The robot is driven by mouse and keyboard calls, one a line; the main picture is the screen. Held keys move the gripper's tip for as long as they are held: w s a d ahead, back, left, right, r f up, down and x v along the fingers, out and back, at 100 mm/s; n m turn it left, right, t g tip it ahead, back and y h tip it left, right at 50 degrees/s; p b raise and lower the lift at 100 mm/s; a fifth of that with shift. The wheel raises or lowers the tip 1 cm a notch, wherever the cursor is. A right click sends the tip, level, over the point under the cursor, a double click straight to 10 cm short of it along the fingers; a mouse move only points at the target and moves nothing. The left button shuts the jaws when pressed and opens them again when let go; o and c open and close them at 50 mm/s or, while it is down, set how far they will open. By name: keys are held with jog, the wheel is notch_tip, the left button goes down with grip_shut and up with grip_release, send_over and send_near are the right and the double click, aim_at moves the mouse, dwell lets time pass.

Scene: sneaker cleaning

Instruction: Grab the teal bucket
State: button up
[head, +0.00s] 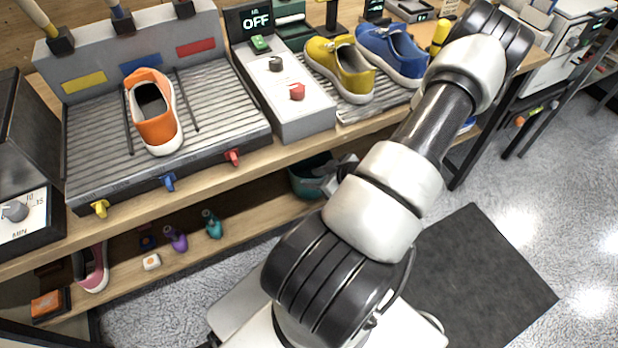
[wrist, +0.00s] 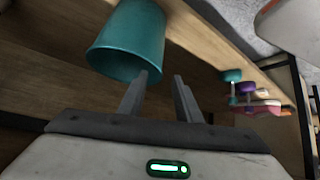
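The teal bucket (head: 309,180) stands on the lower shelf under the bench, partly hidden by my arm and the upper shelf edge in the head view. In the wrist view the teal bucket (wrist: 128,42) is large, at the upper left, just beyond the fingertips. My gripper (wrist: 161,80) is open, with its two fingers apart. The left finger's tip overlaps the bucket's rim edge in the picture; I cannot tell whether they touch. The space between the fingers looks empty. In the head view my gripper (head: 338,178) is mostly hidden beside the bucket.
The bench top above (head: 290,150) overhangs the shelf. An orange sneaker (head: 154,110) sits on the grooved tray. A dark mat (head: 480,270) lies on the floor at right.

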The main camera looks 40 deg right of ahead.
aim_at(293, 178)
jog(key=b+x, duration=0.3)
jog(key=x, duration=0.7)
jog(key=shift+w+d, duration=0.1)
jog(key=shift+w, duration=0.1)
grip_shut()
